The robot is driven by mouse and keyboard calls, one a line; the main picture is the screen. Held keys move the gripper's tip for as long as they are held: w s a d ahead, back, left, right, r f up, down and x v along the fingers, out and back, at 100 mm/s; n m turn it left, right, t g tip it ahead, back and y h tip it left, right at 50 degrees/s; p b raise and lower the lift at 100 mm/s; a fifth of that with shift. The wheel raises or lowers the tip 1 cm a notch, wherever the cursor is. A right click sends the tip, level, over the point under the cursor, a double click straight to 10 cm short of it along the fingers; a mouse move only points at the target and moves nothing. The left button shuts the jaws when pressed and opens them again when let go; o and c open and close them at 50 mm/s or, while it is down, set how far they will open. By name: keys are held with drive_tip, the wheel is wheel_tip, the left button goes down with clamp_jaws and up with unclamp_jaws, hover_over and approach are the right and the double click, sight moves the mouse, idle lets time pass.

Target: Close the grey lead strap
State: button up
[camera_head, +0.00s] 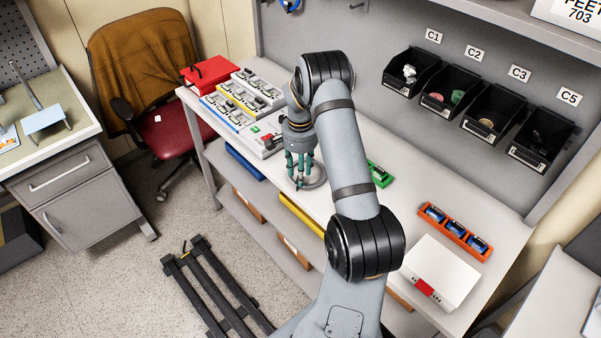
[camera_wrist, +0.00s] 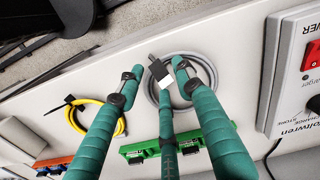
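The grey lead (camera_wrist: 207,70) lies coiled on the white worktop in the wrist view. A small dark strap-like piece (camera_wrist: 158,68) with a pale end lies across the coil's left side; I cannot tell whether it is fastened. My gripper (camera_wrist: 159,76) has its green fingers spread over that side, with the dark piece between the tips and nothing visibly gripped. The third finger comes up from below. In the head view my gripper (camera_head: 299,180) points down at the grey coil (camera_head: 318,178), and the strap is too small to make out.
A yellow coiled lead (camera_wrist: 104,125) with a dark strap lies left of the grey one. A green rack (camera_head: 379,174) and an orange rack (camera_head: 455,232) stand on the worktop.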

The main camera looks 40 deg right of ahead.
drive_tip(key=shift+w+f, duration=0.1)
drive_tip(key=shift+f, duration=0.7)
drive_tip(key=c, duration=0.3)
clamp_jaws()
